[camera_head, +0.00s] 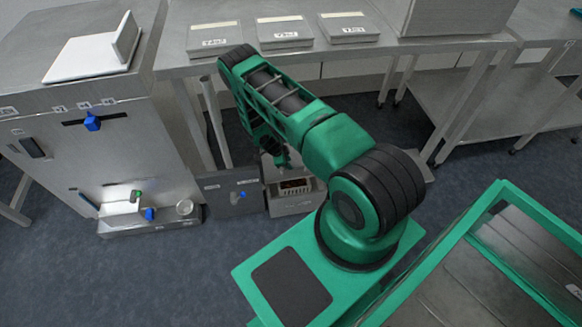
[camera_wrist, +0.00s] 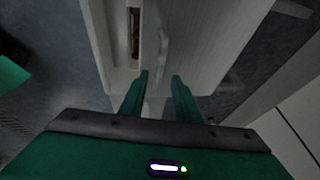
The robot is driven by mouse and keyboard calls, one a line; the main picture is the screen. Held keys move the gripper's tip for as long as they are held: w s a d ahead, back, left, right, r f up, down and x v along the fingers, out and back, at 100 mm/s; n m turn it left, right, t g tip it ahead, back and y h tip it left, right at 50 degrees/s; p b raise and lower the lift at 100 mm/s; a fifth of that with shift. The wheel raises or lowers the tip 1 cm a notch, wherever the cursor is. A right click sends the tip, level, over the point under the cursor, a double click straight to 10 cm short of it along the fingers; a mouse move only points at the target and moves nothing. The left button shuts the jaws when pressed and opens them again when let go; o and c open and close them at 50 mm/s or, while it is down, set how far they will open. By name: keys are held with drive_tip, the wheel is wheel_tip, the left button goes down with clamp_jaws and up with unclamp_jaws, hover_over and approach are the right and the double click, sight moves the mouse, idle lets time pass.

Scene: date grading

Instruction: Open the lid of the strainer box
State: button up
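A small grey box (camera_head: 293,207), which I take to be the strainer box, stands low beneath the back table. It has a dark slot with brown contents on its front. In the wrist view its pale face (camera_wrist: 195,45) shows the slot (camera_wrist: 135,35) and a thin raised handle (camera_wrist: 163,45) beside it. My gripper's two green fingers (camera_wrist: 160,77) are apart, with the handle's near end just ahead between their tips. I cannot tell whether they touch it. In the head view my arm hides the box's upper part and most of the gripper.
A large steel cabinet (camera_head: 130,140) with blue knobs is further left. The back table (camera_head: 190,67) bears several flat labelled boxes. Open floor (camera_head: 160,275) lies in front of the cabinet.

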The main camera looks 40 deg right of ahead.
drive_tip(key=shift+x, duration=2.55)
clamp_jaws()
